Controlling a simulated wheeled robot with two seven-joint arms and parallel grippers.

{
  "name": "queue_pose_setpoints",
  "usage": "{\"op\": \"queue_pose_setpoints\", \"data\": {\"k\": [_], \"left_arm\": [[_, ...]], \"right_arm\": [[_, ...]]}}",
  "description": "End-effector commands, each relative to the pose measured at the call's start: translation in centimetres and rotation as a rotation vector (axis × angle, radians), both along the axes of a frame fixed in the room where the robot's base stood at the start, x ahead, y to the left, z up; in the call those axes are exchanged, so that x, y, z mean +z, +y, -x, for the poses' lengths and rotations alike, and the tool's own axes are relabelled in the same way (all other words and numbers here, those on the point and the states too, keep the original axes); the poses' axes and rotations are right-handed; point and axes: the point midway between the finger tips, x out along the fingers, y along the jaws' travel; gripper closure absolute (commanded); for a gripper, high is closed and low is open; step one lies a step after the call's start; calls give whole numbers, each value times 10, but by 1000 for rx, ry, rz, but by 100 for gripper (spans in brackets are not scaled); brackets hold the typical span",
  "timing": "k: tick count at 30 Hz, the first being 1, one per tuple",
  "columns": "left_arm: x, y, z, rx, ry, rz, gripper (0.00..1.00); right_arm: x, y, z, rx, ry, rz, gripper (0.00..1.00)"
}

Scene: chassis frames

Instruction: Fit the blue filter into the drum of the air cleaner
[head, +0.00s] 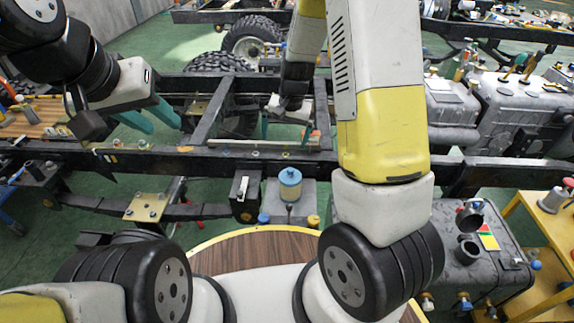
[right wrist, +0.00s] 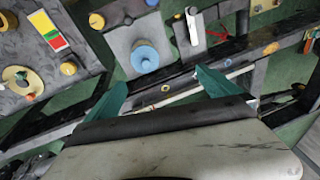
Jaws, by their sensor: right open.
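The blue filter (head: 290,184) is a short blue cylinder with a small knob, upright on a grey block. It also shows in the right wrist view (right wrist: 144,55), beyond the fingers. A dark open drum (head: 468,250), which looks like the air cleaner's, sits on a grey unit at the right of the head view. My right gripper (head: 287,128) is open and empty over the chassis frame, farther away than the filter. Its teal fingers stand wide apart in the right wrist view (right wrist: 162,90). My left gripper (head: 149,117) is open and empty above the frame at left.
A dark chassis rail (head: 200,162) crosses behind the filter's block. A switch box (head: 241,187) stands just left of the filter. A yellow cart (head: 540,235) is at the right. A round wooden table top (head: 255,248) lies in front.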

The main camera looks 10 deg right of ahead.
Motion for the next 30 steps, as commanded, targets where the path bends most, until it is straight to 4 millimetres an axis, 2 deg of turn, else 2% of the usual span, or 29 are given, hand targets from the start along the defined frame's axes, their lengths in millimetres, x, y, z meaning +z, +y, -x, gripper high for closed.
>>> {"op": "queue_pose_setpoints", "data": {"k": [1,3,6,9,23,30], "left_arm": [[0,0,0,0,0,0,64],[0,0,0,0,0,0,64],[0,0,0,0,0,0,64],[0,0,0,0,0,0,64],[0,0,0,0,0,0,64],[0,0,0,0,0,0,64]], "right_arm": [[-23,0,-5,-9,21,23,0],[-50,-1,-11,-27,38,51,0],[-83,-4,-17,-44,56,89,0],[-106,-6,-20,-57,66,117,0],[-156,-11,-25,-66,76,142,0],[-191,-11,-28,-66,74,141,0]]}}
